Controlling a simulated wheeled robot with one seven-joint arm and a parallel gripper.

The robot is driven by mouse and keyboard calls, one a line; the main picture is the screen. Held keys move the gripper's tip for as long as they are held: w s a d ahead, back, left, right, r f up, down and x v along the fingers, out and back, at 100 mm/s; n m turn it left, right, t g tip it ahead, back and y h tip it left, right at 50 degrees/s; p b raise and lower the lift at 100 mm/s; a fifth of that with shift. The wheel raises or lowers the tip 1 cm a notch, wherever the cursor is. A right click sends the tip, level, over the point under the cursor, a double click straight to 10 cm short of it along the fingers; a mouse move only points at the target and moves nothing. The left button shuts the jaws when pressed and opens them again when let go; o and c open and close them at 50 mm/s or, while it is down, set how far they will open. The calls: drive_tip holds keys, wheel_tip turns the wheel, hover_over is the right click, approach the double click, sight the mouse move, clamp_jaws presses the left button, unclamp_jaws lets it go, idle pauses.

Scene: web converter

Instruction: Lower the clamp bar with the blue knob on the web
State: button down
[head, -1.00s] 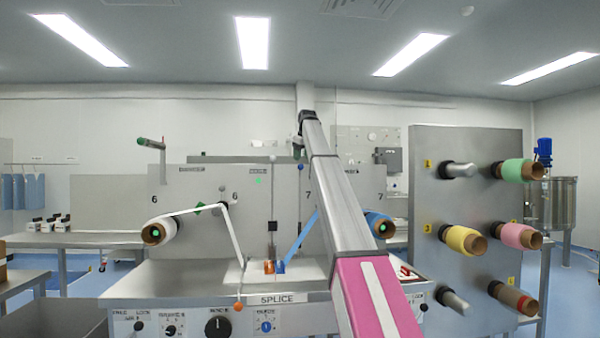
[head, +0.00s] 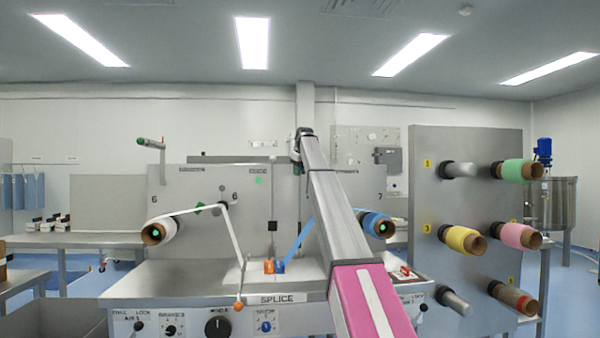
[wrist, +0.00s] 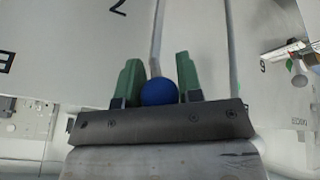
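The blue knob (wrist: 160,92) shows in the wrist view at the end of a thin grey rod, the clamp bar (wrist: 157,35), which runs up the picture. My gripper (wrist: 160,80) has its two green fingers one on each side of the knob, open around it; any contact is hard to make out. In the head view my gripper (head: 300,148) is at the end of my arm above the splice table, and the knob is hidden there. The white web (head: 236,240) and blue web (head: 300,240) run down to the splice table (head: 225,277).
A second upright rod with a grey knob (head: 272,158) stands left of my gripper. A panel with coloured rolls (head: 463,240) stands at the right.

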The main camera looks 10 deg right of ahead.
drive_tip(key=s+f+t, duration=0.2)
drive_tip(key=s+f, duration=0.2)
drive_tip(key=s, duration=0.5)
drive_tip(key=s+f+t, duration=0.2)
drive_tip(key=s+f, duration=0.3)
drive_tip(key=s, duration=0.4)
drive_tip(key=s+f+t, duration=0.3)
drive_tip(key=s+f, duration=0.1)
drive_tip(key=s, duration=0.5)
drive_tip(key=shift+s+f, duration=0.3)
drive_tip(key=shift+s, duration=0.1)
drive_tip(key=c, duration=0.8)
unclamp_jaws()
drive_tip(key=v, duration=1)
drive_tip(key=shift+s+d+r, duration=0.1)
drive_tip(key=shift+s+r, duration=0.05)
drive_tip(key=shift+s, duration=0.15)
drive_tip(key=shift+c, duration=0.2)
